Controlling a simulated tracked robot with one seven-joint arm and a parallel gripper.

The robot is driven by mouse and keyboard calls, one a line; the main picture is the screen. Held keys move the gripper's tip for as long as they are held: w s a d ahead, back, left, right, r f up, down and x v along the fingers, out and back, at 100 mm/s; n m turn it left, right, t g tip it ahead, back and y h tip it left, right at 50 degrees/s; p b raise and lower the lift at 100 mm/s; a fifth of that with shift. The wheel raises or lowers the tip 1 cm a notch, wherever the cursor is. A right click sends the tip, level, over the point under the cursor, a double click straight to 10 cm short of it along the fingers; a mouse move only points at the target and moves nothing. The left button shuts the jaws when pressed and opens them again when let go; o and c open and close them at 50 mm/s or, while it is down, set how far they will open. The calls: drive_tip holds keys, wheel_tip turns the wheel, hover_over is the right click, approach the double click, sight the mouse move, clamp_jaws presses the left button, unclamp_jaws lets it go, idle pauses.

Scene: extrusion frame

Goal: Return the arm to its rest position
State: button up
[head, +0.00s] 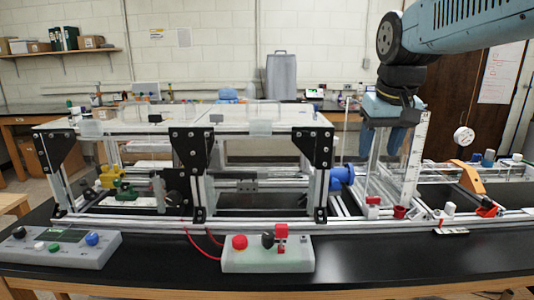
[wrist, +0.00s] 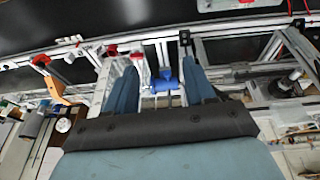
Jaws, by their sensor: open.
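My gripper (head: 393,138) hangs at the right in the head view, fingers pointing down. Part of the frame and a blue cylindrical part (wrist: 166,80) show beyond the gap. The blue part also shows in the head view (head: 343,175). The panel and posts partly cover the fingers in the head view, so their exact distance from the frame is unclear.
A control box with red parts (head: 267,254) and a grey button panel (head: 58,247) stand at the front of the black table (head: 380,262). An orange bracket (head: 468,178) and a round white dial (head: 464,137) are to the right. The front right tabletop is clear.

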drive_tip(key=s+f+t, duration=0.2)
drive_tip(key=s+f, duration=0.6)
drive_tip(key=s, duration=0.2)
drive_tip(key=shift+s+d, duration=0.2)
drive_tip(key=shift+d, duration=0.1)
